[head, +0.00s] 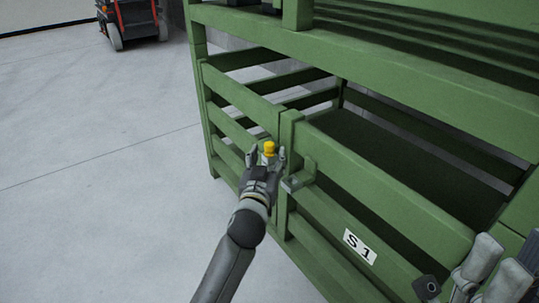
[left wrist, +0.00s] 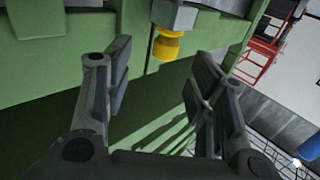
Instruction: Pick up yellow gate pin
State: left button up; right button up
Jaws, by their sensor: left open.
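The yellow gate pin (head: 269,148) shows as a small yellow knob at the green gate's post, just at the tips of my left gripper (head: 268,160). In the left wrist view the pin (left wrist: 167,44) sticks out of a grey metal fitting (left wrist: 176,15). It lies in the gap between the spread fingers of my left gripper (left wrist: 163,68), and no finger visibly touches it. My left gripper is open and empty. Part of my right gripper (head: 490,272) shows at the lower right edge of the head view, cut off, so its jaw state is unclear.
A grey latch bracket (head: 299,180) juts out beside my left gripper. Open concrete floor (head: 90,190) lies to the left. A red-and-black machine (head: 131,20) stands far behind.

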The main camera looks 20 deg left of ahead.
aim_at(268, 149)
pick_arm(q)
jog(key=shift+w+a, duration=0.1)
jog(key=shift+w, duration=0.45)
jog(key=w, duration=0.1)
jog(key=w+b, duration=0.1)
jog(key=w+a+b, duration=0.1)
jog(key=shift+w+f, duration=0.25)
jog(key=shift+w, duration=0.5)
jog(key=shift+w+r, duration=0.1)
jog(key=shift+w, duration=0.1)
jog(key=c, duration=1)
grip_shut()
jog(key=shift+r, duration=0.1)
